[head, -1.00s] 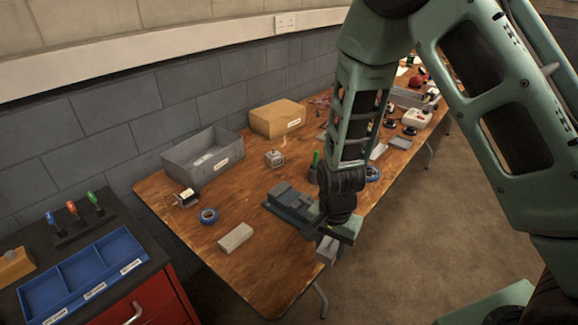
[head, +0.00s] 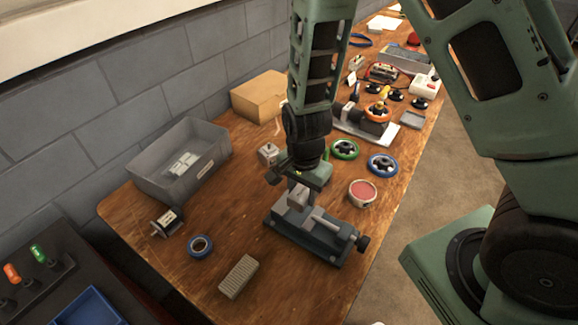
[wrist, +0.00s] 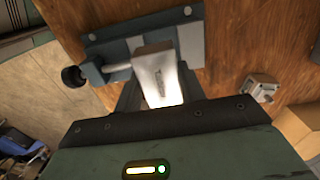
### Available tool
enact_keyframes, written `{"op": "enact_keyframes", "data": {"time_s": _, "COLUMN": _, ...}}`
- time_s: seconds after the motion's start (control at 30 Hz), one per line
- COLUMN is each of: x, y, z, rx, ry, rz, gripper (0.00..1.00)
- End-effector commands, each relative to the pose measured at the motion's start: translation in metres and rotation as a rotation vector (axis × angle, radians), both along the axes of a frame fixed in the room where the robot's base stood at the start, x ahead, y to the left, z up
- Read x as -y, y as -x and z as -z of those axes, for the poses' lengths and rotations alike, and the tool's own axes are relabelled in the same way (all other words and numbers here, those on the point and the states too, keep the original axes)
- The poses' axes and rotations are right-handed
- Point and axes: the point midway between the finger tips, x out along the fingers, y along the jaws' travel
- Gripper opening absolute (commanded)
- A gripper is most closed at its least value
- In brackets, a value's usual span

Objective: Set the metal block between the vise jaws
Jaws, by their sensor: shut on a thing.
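My gripper (head: 297,187) points down over the rear left part of the vise and is shut on the metal block. The metal block (head: 298,199) is a pale grey piece, held between the fingers. It also shows in the wrist view (wrist: 157,78), in front of the vise jaws. The grey-blue vise (head: 322,243) lies on the workbench with its dark screw knob at the right. In the wrist view the vise (wrist: 121,48) has its screw at the left and a jaw at the right of the block. I cannot tell whether the block's lower end is inside the jaw gap.
A ridged grey block (head: 238,277), blue tape roll (head: 200,246) and small motor (head: 167,222) lie left of the vise. A grey bin (head: 160,183) and cardboard box (head: 262,95) stand behind. A red-topped tin (head: 362,193) and handwheels (head: 382,164) are close on the right.

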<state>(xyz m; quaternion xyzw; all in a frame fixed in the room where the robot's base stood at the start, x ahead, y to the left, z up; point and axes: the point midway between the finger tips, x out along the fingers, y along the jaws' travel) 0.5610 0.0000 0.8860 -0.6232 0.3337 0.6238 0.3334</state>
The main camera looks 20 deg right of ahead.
Motion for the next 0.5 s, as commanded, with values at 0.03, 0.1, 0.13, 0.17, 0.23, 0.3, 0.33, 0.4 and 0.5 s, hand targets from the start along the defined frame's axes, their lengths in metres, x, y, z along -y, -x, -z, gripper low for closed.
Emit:
{"op": "enact_keyframes", "data": {"time_s": 0.03, "x": 0.000, "y": 0.000, "z": 0.000, "rx": 0.000, "ry": 0.000, "rz": -0.001, "gripper": 0.09}}
{"op": "enact_keyframes", "data": {"time_s": 0.1, "x": 0.000, "y": 0.000, "z": 0.001, "rx": 0.000, "ry": 0.000, "rz": -0.001, "gripper": 0.09}}
{"op": "enact_keyframes", "data": {"time_s": 0.13, "x": 0.000, "y": 0.000, "z": 0.002, "rx": 0.000, "ry": 0.000, "rz": -0.001, "gripper": 0.09}}
{"op": "enact_keyframes", "data": {"time_s": 0.17, "x": 0.000, "y": 0.000, "z": 0.002, "rx": 0.000, "ry": 0.000, "rz": -0.001, "gripper": 0.09}}
{"op": "enact_keyframes", "data": {"time_s": 0.23, "x": 0.000, "y": 0.000, "z": 0.005, "rx": 0.000, "ry": 0.000, "rz": -0.001, "gripper": 0.09}}
{"op": "enact_keyframes", "data": {"time_s": 0.3, "x": 0.000, "y": 0.000, "z": 0.009, "rx": 0.000, "ry": 0.000, "rz": -0.001, "gripper": 0.09}}
{"op": "enact_keyframes", "data": {"time_s": 0.33, "x": 0.000, "y": 0.000, "z": 0.012, "rx": 0.000, "ry": 0.000, "rz": -0.001, "gripper": 0.09}}
{"op": "enact_keyframes", "data": {"time_s": 0.4, "x": 0.000, "y": 0.000, "z": 0.017, "rx": 0.000, "ry": 0.000, "rz": -0.001, "gripper": 0.09}}
{"op": "enact_keyframes", "data": {"time_s": 0.5, "x": 0.000, "y": 0.000, "z": 0.026, "rx": 0.000, "ry": 0.000, "rz": -0.001, "gripper": 0.09}}
